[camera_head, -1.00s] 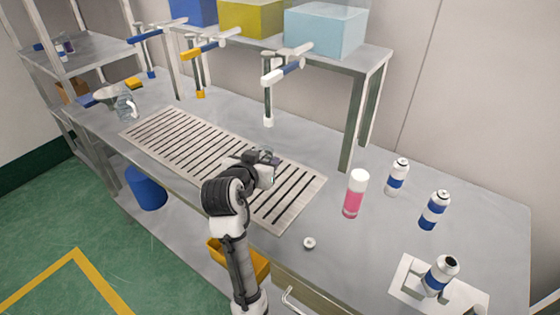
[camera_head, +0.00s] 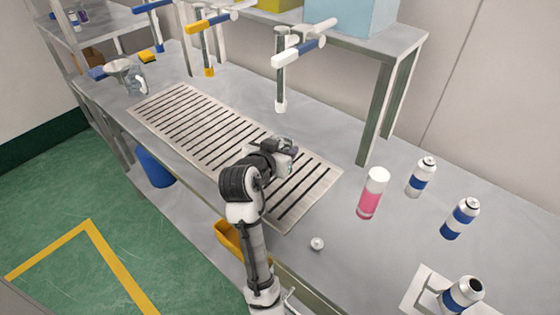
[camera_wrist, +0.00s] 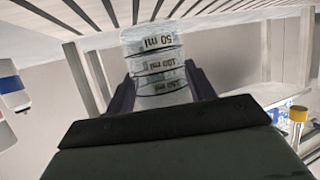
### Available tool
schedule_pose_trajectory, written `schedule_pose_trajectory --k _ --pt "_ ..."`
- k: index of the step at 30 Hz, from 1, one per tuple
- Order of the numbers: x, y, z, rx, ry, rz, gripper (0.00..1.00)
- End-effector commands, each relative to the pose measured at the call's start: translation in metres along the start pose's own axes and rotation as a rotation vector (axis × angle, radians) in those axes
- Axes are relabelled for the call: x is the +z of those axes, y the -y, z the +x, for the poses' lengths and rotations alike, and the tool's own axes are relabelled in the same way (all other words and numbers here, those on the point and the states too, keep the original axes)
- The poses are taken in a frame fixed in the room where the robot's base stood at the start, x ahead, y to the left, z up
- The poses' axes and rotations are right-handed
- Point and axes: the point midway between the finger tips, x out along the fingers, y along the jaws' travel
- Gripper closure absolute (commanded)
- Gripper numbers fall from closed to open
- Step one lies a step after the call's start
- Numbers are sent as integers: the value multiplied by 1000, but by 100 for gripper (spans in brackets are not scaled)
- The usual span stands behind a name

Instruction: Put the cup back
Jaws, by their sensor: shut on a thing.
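My gripper (camera_wrist: 162,85) is shut on a clear measuring cup (camera_wrist: 155,45). The cup has dark ring lines and "50 ml" and higher marks, which read upside down in the wrist view. In the head view my gripper (camera_head: 287,148) is above the right part of the slotted grate (camera_head: 335,172). The held cup is hard to make out there, mostly hidden by my wrist. In the wrist view the grate fills the top of the picture, beyond the cup.
A pink bottle (camera_head: 372,195), blue-and-white cans (camera_head: 421,178) and a small white part (camera_head: 317,244) stand right of the grate. Coloured taps (camera_head: 209,45) overhang its back edge. A clear jug (camera_head: 137,84) and a funnel-like bowl (camera_head: 118,66) stand at the far left. Shelf posts (camera_head: 375,130) rise behind.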

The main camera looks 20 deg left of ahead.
Motion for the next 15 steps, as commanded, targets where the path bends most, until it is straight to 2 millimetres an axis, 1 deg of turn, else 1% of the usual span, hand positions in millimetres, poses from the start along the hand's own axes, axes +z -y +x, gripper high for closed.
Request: schedule_pose_trajectory --k 1,6,15 --pt "10 0 4 0 1 -1 70" --pt "30 0 12 1 1 0 70" --pt "29 0 12 1 1 0 70"
